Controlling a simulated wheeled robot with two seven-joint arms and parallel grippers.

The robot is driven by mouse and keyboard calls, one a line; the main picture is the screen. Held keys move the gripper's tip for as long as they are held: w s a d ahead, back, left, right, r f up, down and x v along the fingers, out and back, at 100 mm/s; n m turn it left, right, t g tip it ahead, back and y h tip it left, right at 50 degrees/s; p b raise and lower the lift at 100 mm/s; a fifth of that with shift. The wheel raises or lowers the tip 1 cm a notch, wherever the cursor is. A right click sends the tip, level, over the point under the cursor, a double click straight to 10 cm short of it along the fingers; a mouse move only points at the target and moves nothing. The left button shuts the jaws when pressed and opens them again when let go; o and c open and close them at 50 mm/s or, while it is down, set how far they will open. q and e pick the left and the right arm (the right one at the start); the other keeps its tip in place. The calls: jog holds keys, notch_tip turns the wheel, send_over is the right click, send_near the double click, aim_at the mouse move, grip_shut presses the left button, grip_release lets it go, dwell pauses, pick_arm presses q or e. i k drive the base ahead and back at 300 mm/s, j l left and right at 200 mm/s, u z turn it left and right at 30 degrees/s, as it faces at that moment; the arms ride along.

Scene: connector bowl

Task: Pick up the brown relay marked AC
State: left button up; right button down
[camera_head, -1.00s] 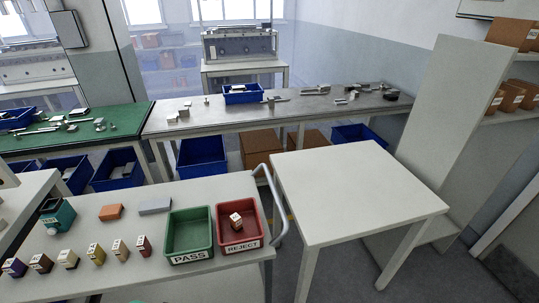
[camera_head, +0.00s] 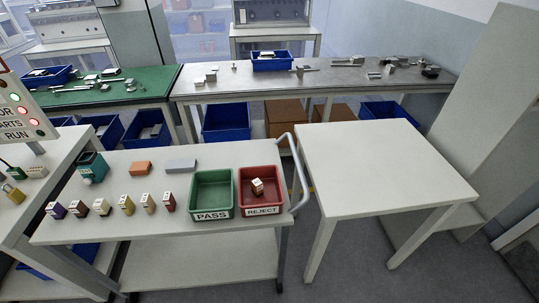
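A row of small upright relays with pale, marked tops stands along the front of the white cart. A dark brown relay (camera_head: 78,209) is second from the left, between a purple relay (camera_head: 56,210) and a cream-and-dark relay (camera_head: 102,207). Further right are a yellow relay (camera_head: 127,205), a tan relay (camera_head: 148,203) and a dark red relay (camera_head: 169,202). Another brownish relay (camera_head: 257,188) lies in the red REJECT bin (camera_head: 274,176). The letters on the relays are too small to read. Neither of my grippers is in view.
The green PASS bin (camera_head: 212,178) is empty, beside the REJECT bin. A teal TEST box (camera_head: 91,167), an orange block (camera_head: 140,168) and a grey block (camera_head: 181,165) stand behind the relays. A bare white table (camera_head: 385,165) is at right. A metal rail (camera_head: 301,180) edges the cart.

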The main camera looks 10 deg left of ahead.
aim_at(77, 208)
jog(key=u, duration=1.9)
jog(key=i+j+z, duration=0.1)
jog(key=z, duration=0.35)
jog(key=j+z, duration=0.3)
jog(key=z, duration=0.2)
jog(key=i+j+z, duration=0.1)
jog(key=j+z, duration=0.2)
jog(key=z, duration=0.15)
